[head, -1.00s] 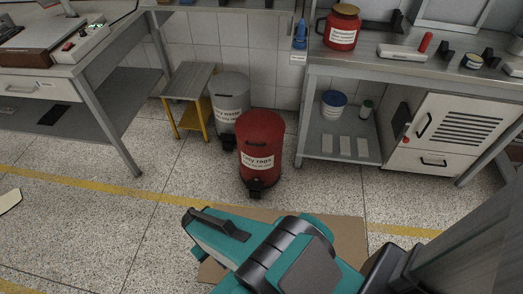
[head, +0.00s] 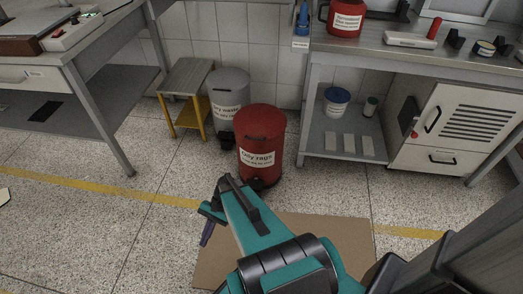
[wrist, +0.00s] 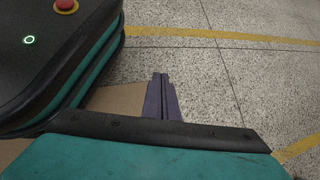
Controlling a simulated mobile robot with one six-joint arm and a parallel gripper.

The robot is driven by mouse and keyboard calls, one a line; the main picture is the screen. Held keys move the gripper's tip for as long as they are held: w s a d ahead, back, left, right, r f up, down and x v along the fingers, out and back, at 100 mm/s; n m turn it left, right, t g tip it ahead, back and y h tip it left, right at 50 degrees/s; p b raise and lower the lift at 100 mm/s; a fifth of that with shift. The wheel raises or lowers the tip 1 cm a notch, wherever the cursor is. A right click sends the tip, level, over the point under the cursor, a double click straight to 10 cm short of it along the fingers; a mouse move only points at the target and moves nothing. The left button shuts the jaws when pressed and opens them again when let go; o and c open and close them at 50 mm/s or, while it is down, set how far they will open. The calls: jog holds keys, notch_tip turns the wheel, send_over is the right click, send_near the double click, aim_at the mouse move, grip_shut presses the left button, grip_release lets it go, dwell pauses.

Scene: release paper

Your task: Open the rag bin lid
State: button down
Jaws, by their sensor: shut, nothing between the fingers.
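The rag bin (head: 261,137) is a red cylinder with a white label reading "Oily rags", standing upright on the floor in the head view. Its lid (head: 262,118) is closed. A dark pedal (head: 257,184) shows at the foot of its front. My gripper (head: 206,234) has purple fingers and is in front of the bin and to its left, apart from it. The wrist view shows the fingers (wrist: 161,96) together and empty, over the floor. The bin is not in the wrist view.
A grey bin (head: 229,98) stands close behind the rag bin on the left, beside a yellow-legged stool (head: 185,88). Workbenches stand left and right (head: 400,55). A brown mat (head: 340,232) lies under my arm.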

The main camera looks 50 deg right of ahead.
jog(key=w+d+m+t+y+b, duration=0.2)
jog(key=w+d+m+t+b, duration=0.35)
jog(key=d, duration=0.55)
jog(key=w+d+m+t+y+b, duration=0.1)
jog(key=w+d+m+t+b, duration=0.4)
jog(key=d, duration=0.7)
jog(key=s+d+r+m+t+b, duration=0.2)
jog(key=s+d+t, duration=0.1)
jog(key=d, duration=0.5)
jog(key=s+d+r+m+t+h+b, duration=0.1)
jog(key=s+d+r+m+t+b, duration=0.1)
jog(key=d, duration=0.7)
jog(key=s+d+r+m+t+h+b, duration=0.1)
jog(key=s+d+m+t, duration=0.3)
jog(key=d, duration=0.5)
jog(key=shift+s+r+b, duration=0.7)
jog(key=shift+r+b, duration=0.05)
jog(key=shift+r, duration=0.05)
jog(key=shift+w, duration=0.15)
